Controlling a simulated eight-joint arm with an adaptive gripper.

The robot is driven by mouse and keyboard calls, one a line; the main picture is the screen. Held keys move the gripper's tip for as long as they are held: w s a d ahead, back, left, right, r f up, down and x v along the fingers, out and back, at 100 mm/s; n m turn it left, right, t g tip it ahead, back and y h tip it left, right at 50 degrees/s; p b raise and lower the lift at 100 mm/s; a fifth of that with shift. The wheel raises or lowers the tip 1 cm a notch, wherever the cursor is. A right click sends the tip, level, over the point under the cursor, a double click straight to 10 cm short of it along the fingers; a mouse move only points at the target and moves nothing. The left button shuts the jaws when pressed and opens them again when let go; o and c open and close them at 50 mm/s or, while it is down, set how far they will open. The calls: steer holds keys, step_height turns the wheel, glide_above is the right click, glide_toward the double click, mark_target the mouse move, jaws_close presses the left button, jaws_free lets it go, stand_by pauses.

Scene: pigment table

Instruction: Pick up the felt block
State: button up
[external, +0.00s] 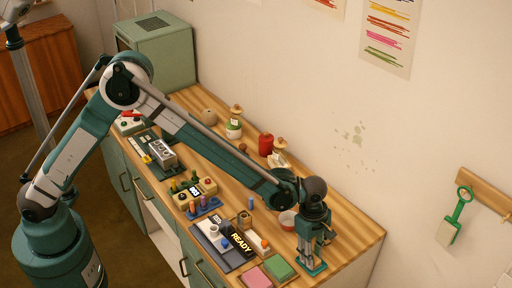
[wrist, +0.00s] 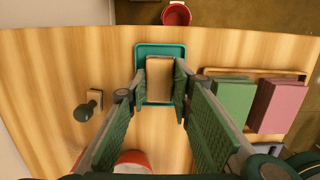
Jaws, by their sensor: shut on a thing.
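The felt block looks like a tan, box-shaped block (wrist: 160,72) in the wrist view, between my fingertips. My gripper (wrist: 156,96) is shut on it, with one green ribbed finger on each side. The block is in or just over a small teal tray (wrist: 160,46); I cannot tell whether it touches the tray floor. In the external view my gripper (external: 313,260) points down at the right front of the table, over the teal tray (external: 318,272). The block is hidden there by my fingers.
A green pad (external: 280,267) and a pink pad (external: 255,279) lie close beside the tray. A small dark-knobbed item (wrist: 86,110) stands left in the wrist view. The table's right end is clear.

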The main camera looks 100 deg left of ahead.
step_height(320, 180, up, 10)
stand_by(0.8)
